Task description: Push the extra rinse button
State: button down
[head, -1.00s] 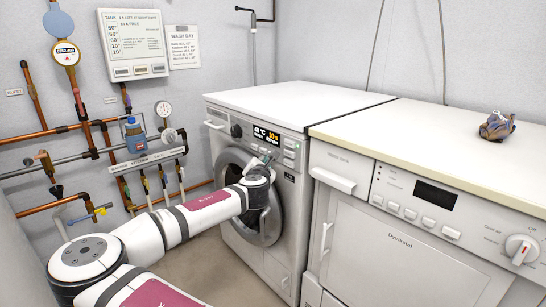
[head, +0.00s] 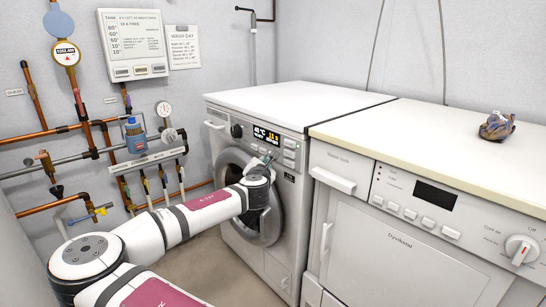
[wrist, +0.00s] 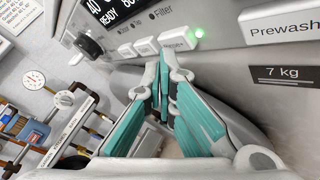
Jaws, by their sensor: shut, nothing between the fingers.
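The washing machine (head: 300,105) stands left of centre in the head view, its control panel facing my arm. In the wrist view a row of small white buttons runs under the dark display (wrist: 112,12). The rightmost small button (wrist: 178,39) has blurred print, perhaps the rinse one, and a green light (wrist: 198,32) glows beside it. A larger button (wrist: 285,22) reads Prewash. My gripper (wrist: 163,80) is shut and empty, with teal fingers. Its fingertips are just below the small buttons; I cannot tell whether they touch. It also shows at the panel in the head view (head: 268,159).
The round door (head: 262,215) of the washer is below my gripper. A second white appliance (head: 390,240) stands to the right, with a crumpled cloth-like thing (head: 497,126) on top. Copper pipes (head: 95,125) and valves line the left wall.

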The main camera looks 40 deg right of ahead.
jog(key=shift+a, duration=0.55)
jog(key=a, duration=0.6)
jog(key=shift+s+p, duration=0.15)
jog(key=shift+p, duration=0.15)
dwell(0.3)
